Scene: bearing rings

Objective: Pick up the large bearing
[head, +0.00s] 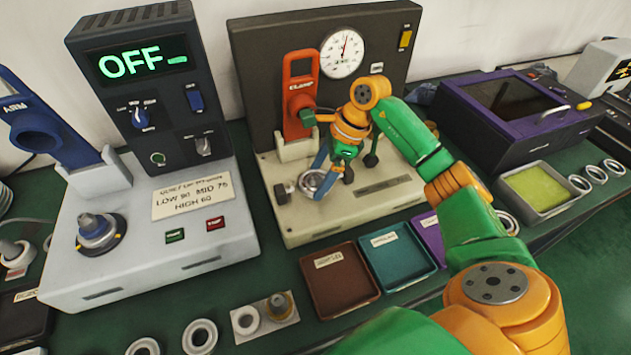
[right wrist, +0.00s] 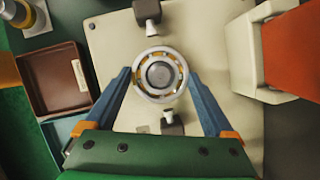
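A pale bearing ring with a brass-coloured inner band (right wrist: 144,89) sits around a dark round centre on the clamp station's light base. It also shows in the head view (head: 310,181), partly hidden by my gripper. My right gripper (head: 319,178) points down over it. In the right wrist view, the blue fingers of my right gripper (right wrist: 160,74) are spread, one on each side of the ring. A small gap seems to show at each side; I cannot tell how far the tips reach down. My left gripper is not in view.
The clamp station (head: 245,60) has a red clamp handle (head: 299,95) and a dial gauge (head: 341,54) close to my arm. Brown (head: 318,292) and teal (head: 381,268) trays stand in front. Loose rings (head: 200,337) lie at the front left. A heater-like unit (head: 75,245) stands left.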

